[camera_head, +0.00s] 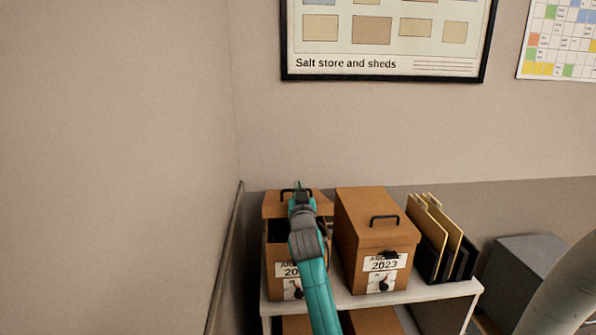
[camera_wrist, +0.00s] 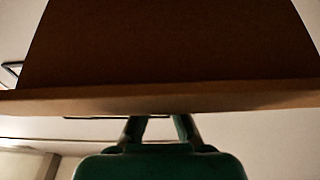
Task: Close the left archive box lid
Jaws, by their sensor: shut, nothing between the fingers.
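The left archive box (camera_head: 279,258) is brown cardboard, with a partly hidden white label on its front, and stands on a white shelf. Its lid (camera_head: 275,208) is raised, with a dark opening showing beneath it. A black handle is on the lid. My gripper (camera_head: 298,190) is shut and empty, at the lid in the head view; my teal arm covers part of the box and lid. In the wrist view a brown panel (camera_wrist: 165,60), apparently the lid, spans the top, and my gripper (camera_wrist: 160,120) reaches its lower edge. Contact cannot be told.
A closed archive box labelled 2023 (camera_head: 362,240) stands close on the right, with a black handle on top. Beyond it is a black file holder (camera_head: 431,262) with folders. A wall is near on the left. The white shelf (camera_head: 440,291) has little free room.

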